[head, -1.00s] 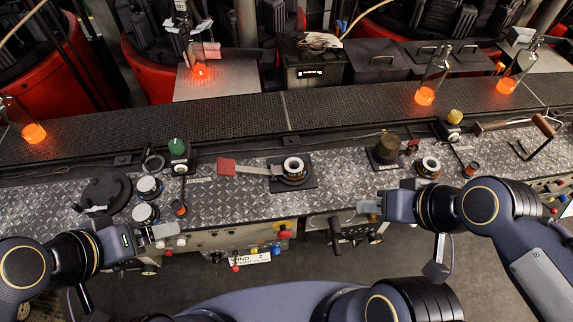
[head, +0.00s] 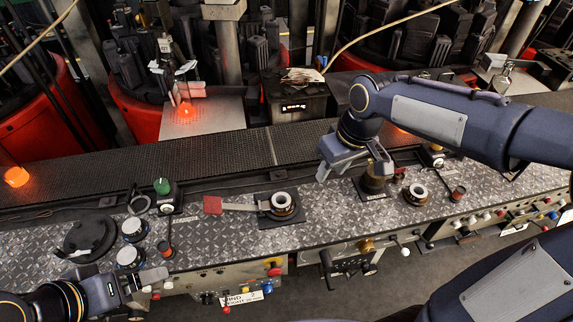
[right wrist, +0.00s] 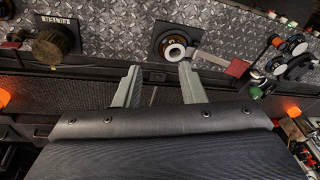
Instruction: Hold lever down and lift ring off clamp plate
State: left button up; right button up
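The clamp plate (head: 277,221) is a dark square plate on the bench, with a pale-topped ring (head: 281,201) on it. The lever (head: 238,207) runs left from the plate to a red handle (head: 212,205). The ring (right wrist: 174,51), plate and red handle (right wrist: 237,68) also show in the right wrist view. My right gripper (head: 353,168) is open and empty, above the back of the bench, right of the ring and apart from it; its fingers (right wrist: 160,68) are spread in the wrist view. My left gripper (head: 166,273) is at the front edge, below and left of the lever; its finger gap is unclear.
A second ring (head: 418,191) and a dark knob block (head: 374,180) stand to the right. A green knob (head: 162,186), round gauges (head: 131,229) and a black disc (head: 90,238) lie left. Glowing bottles stand behind, one on the conveyor (head: 16,177).

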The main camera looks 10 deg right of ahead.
aim_at(287, 195)
jog(key=w+a+f+n+g+h, duration=0.2)
jog(key=w+a+f+n, duration=0.2)
jog(key=w+a+f, duration=0.6)
jog(key=f, duration=0.3)
jog(key=d+f, duration=0.1)
jog(key=f, duration=0.3)
jog(key=d+f, duration=0.1)
jog(key=f, duration=0.3)
jog(key=shift+w+d, duration=0.15)
jog(key=shift+w, duration=0.2)
grip_shut()
jog(key=c, duration=0.7)
grip_release()
jog(key=shift+c, duration=0.2)
grip_shut()
